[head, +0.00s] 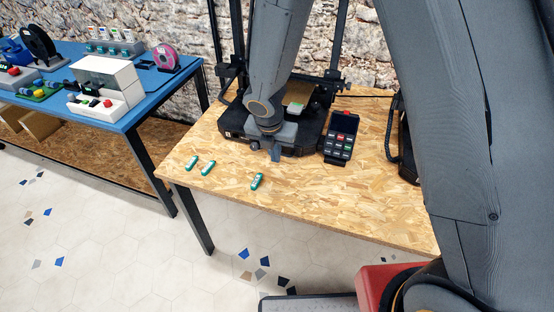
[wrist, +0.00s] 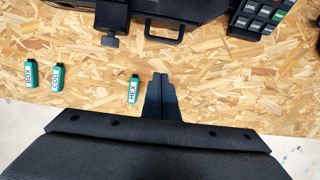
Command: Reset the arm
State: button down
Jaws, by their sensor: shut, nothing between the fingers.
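My gripper (head: 274,154) is shut and empty, held over the wooden table (head: 370,200) in front of a black printer (head: 232,122). In the wrist view my gripper (wrist: 160,78) shows as two dark fingers pressed together, pointing toward the printer's front handle (wrist: 165,30). A green-and-white labelled piece marked HEX (wrist: 132,92) lies just left of the fingers, apart from them. It also shows in the head view (head: 257,181). My arm reaches down across the printer and hides part of it.
Two more green labelled pieces (head: 191,163) (head: 208,168) lie near the table's left front. A keypad (head: 341,138) stands right of the printer. A blue table (head: 130,118) with several devices is at left. The wooden table's front middle is clear.

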jog(key=s+d+r+m, duration=0.6)
jog(key=d+m, duration=0.3)
jog(key=m, duration=0.7)
jog(key=s+d+r+m+g+y+b, duration=0.1)
jog(key=s+d+r+m, duration=0.6)
jog(key=m, duration=0.9)
jog(key=shift+s+d, duration=0.7)
jog(key=shift+d, duration=0.45)
